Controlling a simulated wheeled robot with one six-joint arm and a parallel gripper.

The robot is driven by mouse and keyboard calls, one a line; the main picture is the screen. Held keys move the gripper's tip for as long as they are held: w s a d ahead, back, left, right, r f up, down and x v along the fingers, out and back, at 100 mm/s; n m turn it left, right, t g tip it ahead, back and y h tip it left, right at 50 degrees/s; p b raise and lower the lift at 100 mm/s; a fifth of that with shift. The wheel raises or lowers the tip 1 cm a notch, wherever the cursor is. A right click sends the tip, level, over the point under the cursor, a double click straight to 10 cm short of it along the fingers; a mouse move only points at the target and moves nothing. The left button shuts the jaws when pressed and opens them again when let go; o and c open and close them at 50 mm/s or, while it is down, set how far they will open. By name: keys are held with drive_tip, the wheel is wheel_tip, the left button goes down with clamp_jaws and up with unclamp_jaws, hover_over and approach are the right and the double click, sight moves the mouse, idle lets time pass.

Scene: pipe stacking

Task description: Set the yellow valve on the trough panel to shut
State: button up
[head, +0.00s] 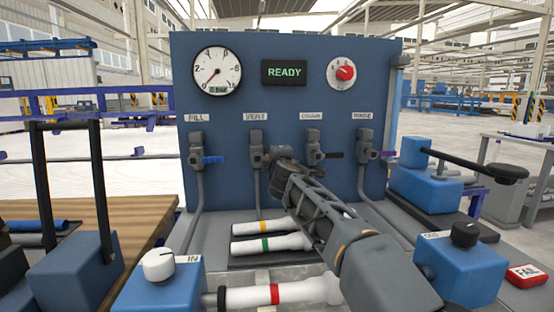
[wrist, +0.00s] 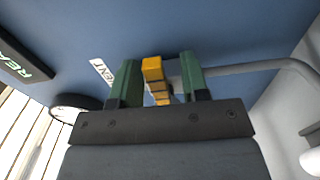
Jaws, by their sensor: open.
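The blue trough panel (head: 300,85) stands upright ahead. Its yellow valve handle (wrist: 153,70) is in the wrist view, near the VENT label (wrist: 102,72), between the two green fingers. My gripper (wrist: 160,80) is open, with one finger on each side of the handle. Whether either finger touches it, I cannot tell. In the head view my gripper (head: 278,165) is in front of the panel beside the grey VENT valve body (head: 256,150). The yellow handle is hidden there behind my gripper.
FILL has a blue lever (head: 212,159), DRAIN a dark lever (head: 333,155), RINSE a purple lever (head: 386,154); all point right. A gauge (head: 217,71), READY display (head: 284,72) and red knob (head: 345,73) sit above. White pipes (head: 270,243) lie below my arm.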

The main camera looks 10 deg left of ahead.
drive_tip(key=b+v, duration=0.3)
drive_tip(key=v, duration=1)
drive_tip(key=shift+s, duration=0.35)
drive_tip(key=shift+d, duration=0.25)
